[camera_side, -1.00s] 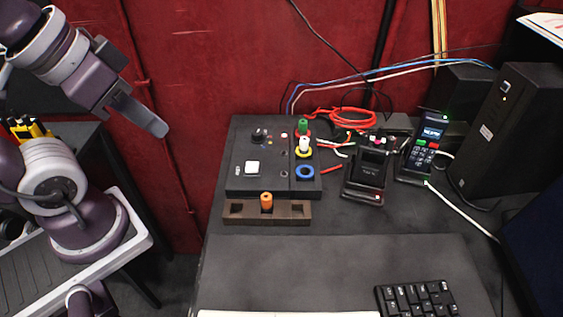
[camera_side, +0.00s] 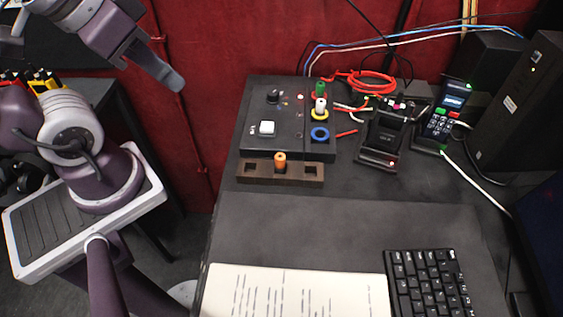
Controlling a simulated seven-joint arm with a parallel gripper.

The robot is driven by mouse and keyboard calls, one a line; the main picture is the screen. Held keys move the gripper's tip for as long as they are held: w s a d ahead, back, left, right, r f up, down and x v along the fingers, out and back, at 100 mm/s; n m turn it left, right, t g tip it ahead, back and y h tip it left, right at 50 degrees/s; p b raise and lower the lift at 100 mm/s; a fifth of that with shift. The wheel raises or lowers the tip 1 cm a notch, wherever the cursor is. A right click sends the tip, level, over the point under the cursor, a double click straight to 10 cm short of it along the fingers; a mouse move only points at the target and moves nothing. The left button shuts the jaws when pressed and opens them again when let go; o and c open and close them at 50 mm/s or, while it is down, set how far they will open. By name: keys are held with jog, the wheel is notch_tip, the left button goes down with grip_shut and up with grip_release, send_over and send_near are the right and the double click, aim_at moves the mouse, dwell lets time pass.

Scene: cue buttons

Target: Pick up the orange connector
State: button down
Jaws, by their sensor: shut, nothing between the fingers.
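The orange connector (camera_side: 280,160) is a short cylinder standing upright in the middle slot of a brown wooden holder (camera_side: 313,174). The slots to its left and right look empty. The holder lies along the front edge of a black control box (camera_side: 290,140). My gripper (camera_side: 176,82) is at the upper left, in front of the red wall and left of the box. It is shut and empty, clearly apart from the connector.
The box carries a white button (camera_side: 267,128), a green connector (camera_side: 320,90), a white connector (camera_side: 320,106) and a blue ring (camera_side: 320,134). Handheld devices (camera_side: 380,146) and red cables (camera_side: 372,82) lie to the right. A keyboard (camera_side: 428,280) and a notebook (camera_side: 295,292) lie in front. The desk between is clear.

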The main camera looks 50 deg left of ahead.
dwell(0.3)
jog(key=c, duration=1.2)
grip_release()
jog(key=shift+c, duration=0.2)
jog(key=n+g, duration=0.6)
jog(key=n, duration=0.6)
send_over(280, 156)
jog(key=f, duration=1.2)
jog(key=shift+w+f, duration=0.25)
jog(key=shift+f, duration=0.1)
jog(key=f, duration=0.6)
jog(key=shift+s+f, duration=0.25)
jog(key=shift+f, duration=0.1)
